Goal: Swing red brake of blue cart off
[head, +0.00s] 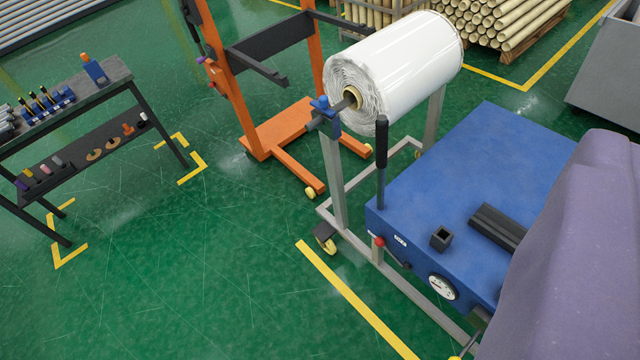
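The blue cart (470,165) is at the right, a flat-topped blue body with a dial gauge (442,287) on its near side. A small red knob (379,242), which looks like the red brake, is at its near left edge. A short dark lever (397,259) sits just right of the knob. Whether the knob and the lever are one part is too small to tell. A tall black handle (382,165) rises upright from the cart's left corner. My gripper is not in view. A large purple-grey shape close to the camera hides the cart's right part.
A white wrapped roll (405,65) rests on a grey wheeled stand (333,185) behind the cart. An orange lifter (275,130) is left of it. A tool bench (75,105) stands at the left. Green floor is clear at the lower left, with a yellow line (355,300) beside the cart.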

